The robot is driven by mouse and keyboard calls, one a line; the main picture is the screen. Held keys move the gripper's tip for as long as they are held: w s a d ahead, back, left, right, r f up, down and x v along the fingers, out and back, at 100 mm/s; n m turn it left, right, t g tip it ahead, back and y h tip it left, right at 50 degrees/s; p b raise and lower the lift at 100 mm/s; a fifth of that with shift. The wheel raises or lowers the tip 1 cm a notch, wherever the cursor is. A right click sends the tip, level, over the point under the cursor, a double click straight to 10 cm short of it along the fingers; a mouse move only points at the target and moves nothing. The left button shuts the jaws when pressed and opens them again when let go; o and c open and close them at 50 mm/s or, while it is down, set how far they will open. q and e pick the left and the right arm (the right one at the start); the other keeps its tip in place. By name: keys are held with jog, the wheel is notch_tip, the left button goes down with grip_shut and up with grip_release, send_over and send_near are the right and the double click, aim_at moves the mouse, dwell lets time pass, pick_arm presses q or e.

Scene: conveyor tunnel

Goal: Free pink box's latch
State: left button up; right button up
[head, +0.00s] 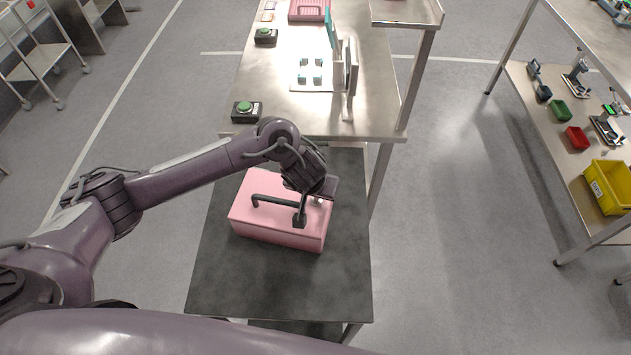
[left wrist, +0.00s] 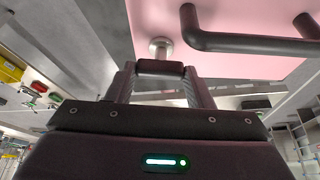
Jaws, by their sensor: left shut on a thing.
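The pink box (head: 270,221) stands on a dark table, its top facing up. A black bar handle (head: 275,203) rises from that top and also shows in the left wrist view (left wrist: 245,43). The latch has a pale metal post (left wrist: 160,46) on the pink surface, by the right end of the box, with a dark piece (left wrist: 160,68) in front of it. My left gripper (head: 318,196) reaches down over the right part of the box. In the left wrist view its fingers (left wrist: 160,84) are shut on the latch's dark piece. My right gripper is out of view.
The dark table (head: 280,287) is clear around the box. Behind it stands a metal bench (head: 285,115) with green-buttoned boxes (head: 247,111) and an upright panel unit (head: 347,75). At the right, a shelf table holds a yellow bin (head: 608,187) and small bins.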

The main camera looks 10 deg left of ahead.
aim_at(315, 211)
pick_arm(q)
jog(key=shift+n, duration=0.5)
jog(key=o, duration=1)
jog(key=v, duration=0.7)
jog(key=shift+s+d+r, duration=0.15)
jog(key=shift+s+r, duration=0.05)
jog(key=shift+r, duration=0.15)
